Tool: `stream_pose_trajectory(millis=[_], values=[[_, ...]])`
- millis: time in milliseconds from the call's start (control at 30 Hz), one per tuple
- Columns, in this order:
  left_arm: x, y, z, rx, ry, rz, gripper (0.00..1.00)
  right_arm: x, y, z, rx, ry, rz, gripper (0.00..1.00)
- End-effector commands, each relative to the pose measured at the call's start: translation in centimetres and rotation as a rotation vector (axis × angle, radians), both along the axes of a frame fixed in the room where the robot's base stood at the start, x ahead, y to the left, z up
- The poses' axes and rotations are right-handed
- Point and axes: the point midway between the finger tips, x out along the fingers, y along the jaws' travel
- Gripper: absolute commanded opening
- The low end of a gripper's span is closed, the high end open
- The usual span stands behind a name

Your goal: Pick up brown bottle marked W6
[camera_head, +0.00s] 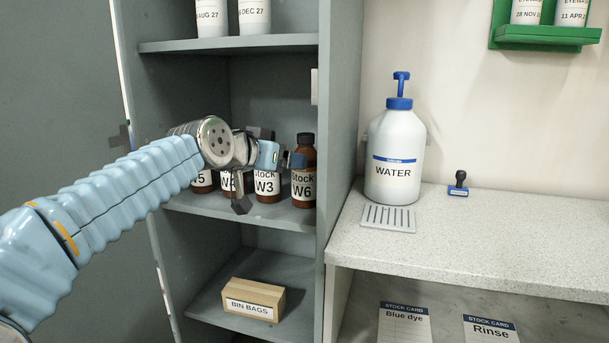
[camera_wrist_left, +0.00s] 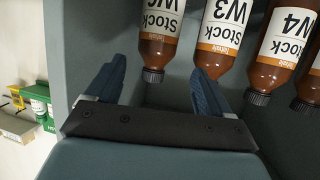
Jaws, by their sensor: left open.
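The brown bottle marked W6 (camera_head: 304,179) stands upright with a dark cap at the right end of a row on the cabinet's middle shelf. It also shows in the left wrist view (camera_wrist_left: 160,38), where its picture is turned over. My left gripper (camera_head: 282,158) is open and empty in front of the row, partly covering W6's left side in the head view. In the left wrist view the blue fingers (camera_wrist_left: 155,88) are spread, with W6 lined up between them. The right finger covers the cap of the W3 bottle. I cannot see either finger touching W6. My right gripper is not in view.
The W3 bottle (camera_head: 267,185) stands close to W6's left, with more brown bottles beyond, including W4 (camera_wrist_left: 285,45). The cabinet's side wall (camera_head: 340,130) is close on W6's right. The upper shelf (camera_head: 230,43) is above; a bin bags box (camera_head: 240,299) is below.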

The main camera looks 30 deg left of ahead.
Motion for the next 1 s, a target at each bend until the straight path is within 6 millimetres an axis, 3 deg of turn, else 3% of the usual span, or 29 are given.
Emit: stream_pose_trajectory(millis=[333, 567, 800, 1000], values=[[6.3, 0.2, -2.2, 0.000, 0.000, 0.000, 0.81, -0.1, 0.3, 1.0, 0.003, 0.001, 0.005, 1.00], [8.2, 0.2, -2.9, 0.000, -0.001, 0.000, 0.81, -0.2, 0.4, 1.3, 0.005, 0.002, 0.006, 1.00], [11.7, 0.1, -4.3, -0.001, 0.000, -0.001, 0.81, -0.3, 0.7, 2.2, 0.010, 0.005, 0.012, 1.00], [12.5, 0.2, -4.7, 0.000, -0.002, 0.000, 0.81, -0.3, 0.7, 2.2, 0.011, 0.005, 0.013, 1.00]])
